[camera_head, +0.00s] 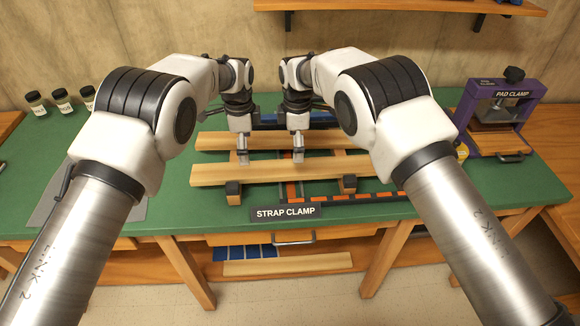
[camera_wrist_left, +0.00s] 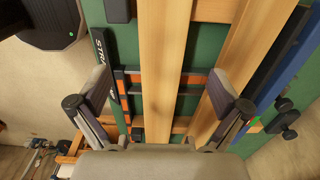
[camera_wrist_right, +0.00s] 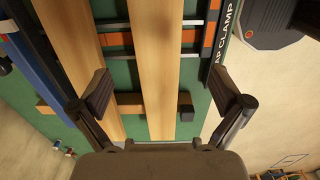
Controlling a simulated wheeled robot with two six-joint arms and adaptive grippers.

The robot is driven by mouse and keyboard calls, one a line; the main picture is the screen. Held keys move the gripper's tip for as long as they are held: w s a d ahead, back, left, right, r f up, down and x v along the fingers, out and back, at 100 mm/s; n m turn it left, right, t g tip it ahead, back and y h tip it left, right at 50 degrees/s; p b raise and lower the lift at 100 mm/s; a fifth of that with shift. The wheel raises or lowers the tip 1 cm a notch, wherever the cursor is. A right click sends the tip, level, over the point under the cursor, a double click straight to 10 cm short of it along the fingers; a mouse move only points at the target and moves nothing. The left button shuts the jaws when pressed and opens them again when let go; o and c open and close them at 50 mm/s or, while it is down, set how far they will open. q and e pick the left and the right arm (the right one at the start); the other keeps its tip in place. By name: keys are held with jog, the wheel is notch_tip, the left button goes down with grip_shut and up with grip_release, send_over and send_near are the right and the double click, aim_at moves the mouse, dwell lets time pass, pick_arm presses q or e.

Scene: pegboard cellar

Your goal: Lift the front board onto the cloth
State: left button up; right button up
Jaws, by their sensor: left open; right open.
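The front board (camera_head: 280,170) is a long pale wooden plank lying left to right across the small wooden blocks of the strap clamp. My left gripper (camera_head: 243,160) and right gripper (camera_head: 298,159) are open and empty, close together above the board's left and middle parts. In the left wrist view the front board (camera_wrist_left: 165,60) runs between the spread fingers. In the right wrist view the front board (camera_wrist_right: 155,60) also lies between the fingers. No finger clearly touches it. A flat grey sheet (camera_head: 135,209), possibly the cloth, lies on the left of the table, partly hidden by my left arm.
A second board (camera_head: 215,141) lies parallel just behind the front one. The strap clamp's label (camera_head: 286,212) faces forward. A purple pad clamp (camera_head: 500,110) stands at right; several jars (camera_head: 62,101) stand at back left. A low shelf holds another board (camera_head: 290,264).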

aim_at(296, 167)
pick_arm(q)
jog(key=f, duration=0.8)
jog(key=shift+w+f, duration=0.15)
jog(key=shift+w, duration=0.1)
pick_arm(e)
jog(key=f, duration=0.8)
jog(key=shift+w+f, duration=0.15)
jog(key=shift+w, duration=0.1)
pick_arm(q)
jog(key=shift+c, duration=0.4)
pick_arm(e)
jog(key=shift+c, duration=0.4)
pick_arm(q)
jog(key=shift+s, duration=0.1)
jog(key=c, duration=1.5)
pick_arm(e)
jog(key=shift+s, duration=0.1)
jog(key=c, duration=1.5)
